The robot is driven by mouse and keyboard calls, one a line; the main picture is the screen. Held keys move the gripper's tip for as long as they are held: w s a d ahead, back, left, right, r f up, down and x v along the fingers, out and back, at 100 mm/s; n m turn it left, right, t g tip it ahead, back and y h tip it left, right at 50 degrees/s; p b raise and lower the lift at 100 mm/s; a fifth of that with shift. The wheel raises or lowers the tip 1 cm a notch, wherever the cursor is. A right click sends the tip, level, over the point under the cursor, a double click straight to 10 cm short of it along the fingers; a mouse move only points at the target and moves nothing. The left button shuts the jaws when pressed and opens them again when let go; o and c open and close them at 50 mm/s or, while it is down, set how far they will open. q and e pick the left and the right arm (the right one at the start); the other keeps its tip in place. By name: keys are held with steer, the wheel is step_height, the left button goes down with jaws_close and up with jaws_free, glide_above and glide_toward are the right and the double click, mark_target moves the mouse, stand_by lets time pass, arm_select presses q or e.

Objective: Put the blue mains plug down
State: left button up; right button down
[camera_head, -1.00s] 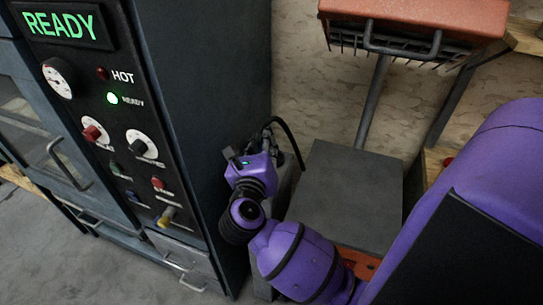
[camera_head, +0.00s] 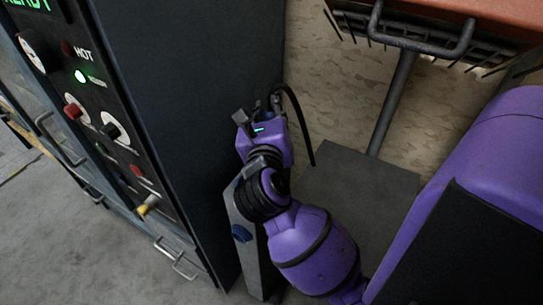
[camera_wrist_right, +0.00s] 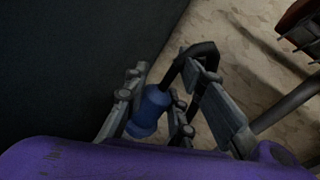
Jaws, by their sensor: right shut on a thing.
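The blue mains plug (camera_wrist_right: 148,112) sits between the grey fingers of my right gripper (camera_wrist_right: 165,90) in the right wrist view. The gripper is shut on it. A black cable (camera_wrist_right: 180,62) loops up behind the plug and bends over beside the right-hand fingers. In the head view my right gripper (camera_head: 259,108) is beside the dark cabinet's side wall. The plug is mostly hidden there by the purple wrist and the fingers, but the cable (camera_head: 300,118) arcs out to the right and hangs down. My left gripper is in neither view.
A dark cabinet (camera_head: 215,110) with knobs and lamps stands at left. A grey upright box (camera_head: 248,268) with a blue round fitting (camera_head: 241,233) stands below the gripper. A grey flat surface (camera_head: 365,185) lies to the right, below an orange-topped rack (camera_head: 480,20) on a post.

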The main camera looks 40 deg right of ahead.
steer(key=shift+r, duration=0.5)
steer(key=shift+w+f, duration=0.1)
steer(key=shift+f, duration=0.2)
step_height(320, 180, down, 5)
steer(key=shift+a+f+b, duration=0.15)
steer(key=shift+b, duration=0.45)
step_height(320, 180, down, 3)
steer(key=shift+f+b, duration=0.1)
steer(key=shift+b, duration=0.2)
steer(key=shift+f, duration=0.3)
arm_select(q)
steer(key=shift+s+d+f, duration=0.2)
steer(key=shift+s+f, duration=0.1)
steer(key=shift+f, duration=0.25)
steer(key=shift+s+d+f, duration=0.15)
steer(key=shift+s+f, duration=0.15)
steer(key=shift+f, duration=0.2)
arm_select(e)
steer(key=shift+f, duration=0.1)
